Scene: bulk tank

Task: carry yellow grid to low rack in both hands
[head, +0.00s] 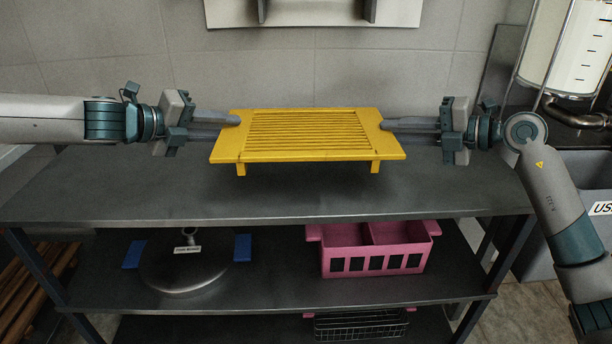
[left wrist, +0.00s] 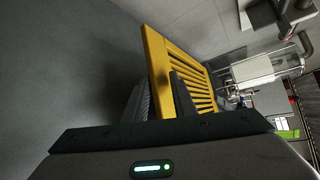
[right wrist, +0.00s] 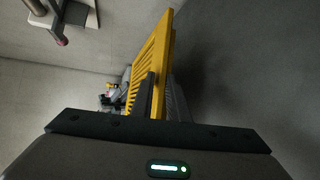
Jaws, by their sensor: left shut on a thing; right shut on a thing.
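The yellow grid (head: 308,135) is a flat slatted panel with short feet, held level above the top shelf of the rack (head: 110,190). My left gripper (head: 238,122) is shut on its left edge, and my right gripper (head: 383,124) is shut on its right edge. The grid also shows between the fingers in the left wrist view (left wrist: 157,70) and in the right wrist view (right wrist: 165,60). In the head view the grid's feet look clear of the shelf surface, but the exact gap is hard to tell.
On the shelf below stand a round metal lid (head: 185,265) with blue handles (head: 242,248) and a pink crate (head: 375,250). A wire basket (head: 360,325) is on the lowest shelf. The top shelf is bare. A grey bin (head: 585,180) stands at the right.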

